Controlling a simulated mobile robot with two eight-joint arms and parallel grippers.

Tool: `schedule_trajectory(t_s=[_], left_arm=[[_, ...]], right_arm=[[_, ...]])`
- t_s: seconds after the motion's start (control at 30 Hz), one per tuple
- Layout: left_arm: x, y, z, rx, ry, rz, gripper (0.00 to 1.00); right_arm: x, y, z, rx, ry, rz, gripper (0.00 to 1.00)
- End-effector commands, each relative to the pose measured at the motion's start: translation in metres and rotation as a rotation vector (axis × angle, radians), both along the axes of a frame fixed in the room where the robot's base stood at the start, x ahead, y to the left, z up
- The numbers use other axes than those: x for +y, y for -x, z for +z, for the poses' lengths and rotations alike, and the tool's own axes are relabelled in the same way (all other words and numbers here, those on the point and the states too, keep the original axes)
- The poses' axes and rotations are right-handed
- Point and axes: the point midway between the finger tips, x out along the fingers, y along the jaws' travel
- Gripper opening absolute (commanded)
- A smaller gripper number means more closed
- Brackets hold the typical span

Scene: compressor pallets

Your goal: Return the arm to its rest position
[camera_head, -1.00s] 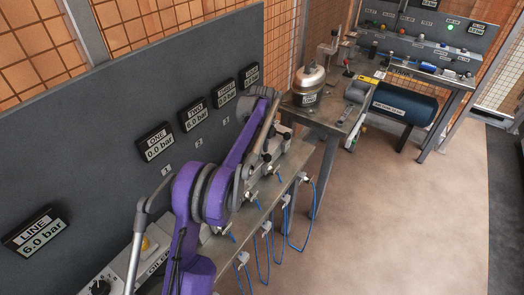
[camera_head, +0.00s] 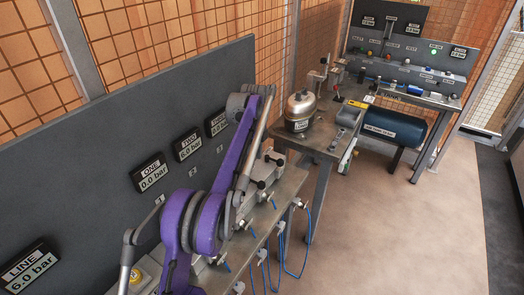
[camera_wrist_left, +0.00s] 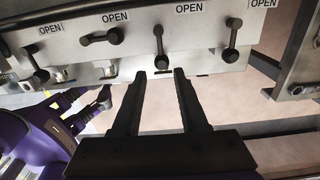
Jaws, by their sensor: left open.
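My purple left arm (camera_head: 240,150) reaches along the grey panel and over the valve bench in the head view. Its elbow stands high in front of the panel's far end. I cannot clearly make out the gripper there. In the left wrist view my left gripper (camera_wrist_left: 160,76) is open, its two dark fingers apart with nothing between them. The fingertips point toward a metal valve block (camera_wrist_left: 190,50) with black-knobbed levers under OPEN labels. I cannot tell whether they touch it. My right gripper is in neither view.
The grey panel (camera_head: 90,130) carries pressure displays, LINE (camera_head: 30,265) reading 6.0 bar. Blue hoses (camera_head: 283,250) hang off the bench front. A metal pot (camera_head: 299,108) stands on the farther bench, near a dark blue tank (camera_head: 394,127). The floor (camera_head: 390,220) at right is clear.

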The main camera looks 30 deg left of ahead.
Motion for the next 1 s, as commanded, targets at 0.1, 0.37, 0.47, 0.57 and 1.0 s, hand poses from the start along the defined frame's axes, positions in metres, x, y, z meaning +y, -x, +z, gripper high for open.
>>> schedule_trajectory(t_s=[0.1, 0.37, 0.47, 0.57, 1.0], left_arm=[[0.0, 0.0, 0.0, 0.0, 0.0, 0.0, 0.43], [-0.017, 0.013, 0.013, -0.029, -0.006, 0.098, 0.43], [-0.037, 0.032, 0.025, -0.07, -0.009, 0.232, 0.43], [-0.061, 0.059, 0.035, -0.12, -0.002, 0.395, 0.43], [-0.143, 0.217, 0.011, -0.313, 0.159, 1.11, 0.43]], right_arm=[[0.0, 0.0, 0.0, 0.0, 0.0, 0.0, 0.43], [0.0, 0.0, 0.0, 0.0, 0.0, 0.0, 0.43], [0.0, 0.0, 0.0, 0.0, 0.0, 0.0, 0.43], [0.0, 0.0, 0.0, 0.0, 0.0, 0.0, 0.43], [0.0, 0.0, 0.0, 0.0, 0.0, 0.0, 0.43]])
